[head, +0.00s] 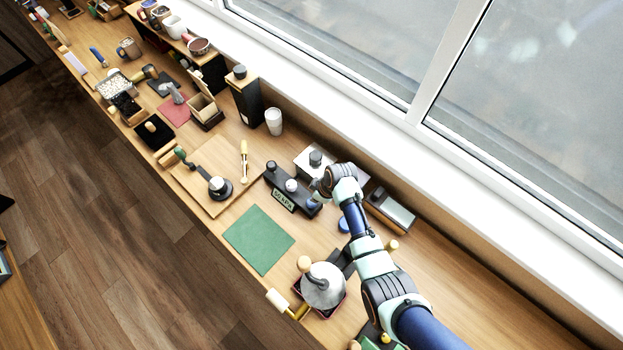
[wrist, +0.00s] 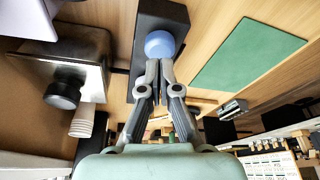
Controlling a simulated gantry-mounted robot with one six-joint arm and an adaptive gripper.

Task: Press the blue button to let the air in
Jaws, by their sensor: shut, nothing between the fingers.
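A long black box (head: 275,181) with a green label lies on the wooden counter near the window sill. A blue domed button (head: 312,204) sits at its near right end, beside a white knob (head: 291,185) and a black knob (head: 271,165). In the wrist view, the blue button (wrist: 160,43) shows just beyond my fingertips. My gripper (wrist: 159,63) is shut and empty, its tips at the button's lower edge in the picture. I cannot tell whether they touch it. In the head view, my wrist partly hides the fingers.
A silver box (wrist: 92,78) with a black knob stands close beside the black box, near my gripper. A green mat (head: 259,239) lies flat in front. A kettle (head: 323,285) stands near my arm. A white cup (head: 273,121) stands farther back by the window.

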